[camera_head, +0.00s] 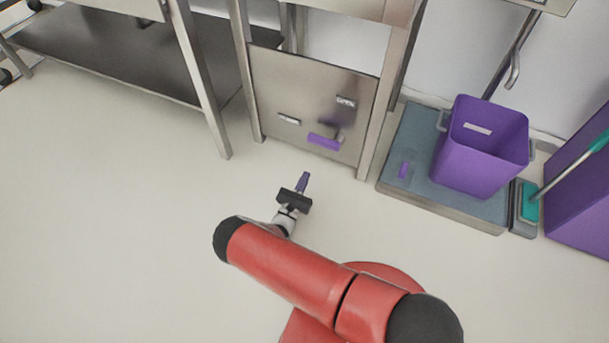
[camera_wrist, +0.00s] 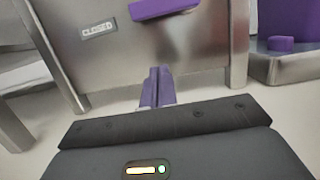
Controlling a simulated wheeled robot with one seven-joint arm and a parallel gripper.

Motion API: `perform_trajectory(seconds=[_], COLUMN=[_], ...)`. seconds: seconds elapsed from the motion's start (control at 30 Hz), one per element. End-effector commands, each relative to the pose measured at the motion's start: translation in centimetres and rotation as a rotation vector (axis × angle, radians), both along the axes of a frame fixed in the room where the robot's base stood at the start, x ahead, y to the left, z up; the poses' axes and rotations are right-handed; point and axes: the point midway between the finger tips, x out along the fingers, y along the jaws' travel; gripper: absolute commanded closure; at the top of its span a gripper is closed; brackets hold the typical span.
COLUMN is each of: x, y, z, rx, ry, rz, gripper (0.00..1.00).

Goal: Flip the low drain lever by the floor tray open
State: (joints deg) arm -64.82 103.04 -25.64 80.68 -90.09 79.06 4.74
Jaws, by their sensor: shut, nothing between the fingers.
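The drain lever is a purple bar (camera_head: 324,142) on a grey pivot block, low on a steel panel (camera_head: 290,80). It lies nearly level, pointing left from the pivot. A label reading OPEN (camera_head: 346,101) is above the pivot and another label (camera_head: 289,119) is to the left; in the wrist view this label reads CLOSED (camera_wrist: 99,30). The lever also shows at the top of the wrist view (camera_wrist: 165,8). My gripper (camera_head: 304,177) has purple fingers, shut and empty, in front of and below the lever, apart from it. The fingers also show in the wrist view (camera_wrist: 158,88).
The floor tray (camera_head: 400,140) right of the panel holds a purple bin (camera_head: 480,150) and a small purple piece (camera_head: 404,170). Steel legs (camera_head: 375,130) flank the panel. A teal brush (camera_head: 530,203) stands at the right. Floor left and in front is clear.

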Motion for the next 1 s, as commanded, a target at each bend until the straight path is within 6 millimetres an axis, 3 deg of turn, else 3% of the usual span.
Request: perform_trajectory(seconds=[0.37,0.43,0.6,1.0], x=[7.2,6.9,6.9,6.8], y=[-2.6,-2.4,-2.5,-2.5], z=[2.3,3.8,5.4,5.9], rx=[0.002,0.002,0.0,0.001], ry=[-0.003,-0.002,-0.001,0.0], rz=[-0.002,-0.001,-0.001,-0.001], gripper=[1.0,1.0,1.0,1.0])
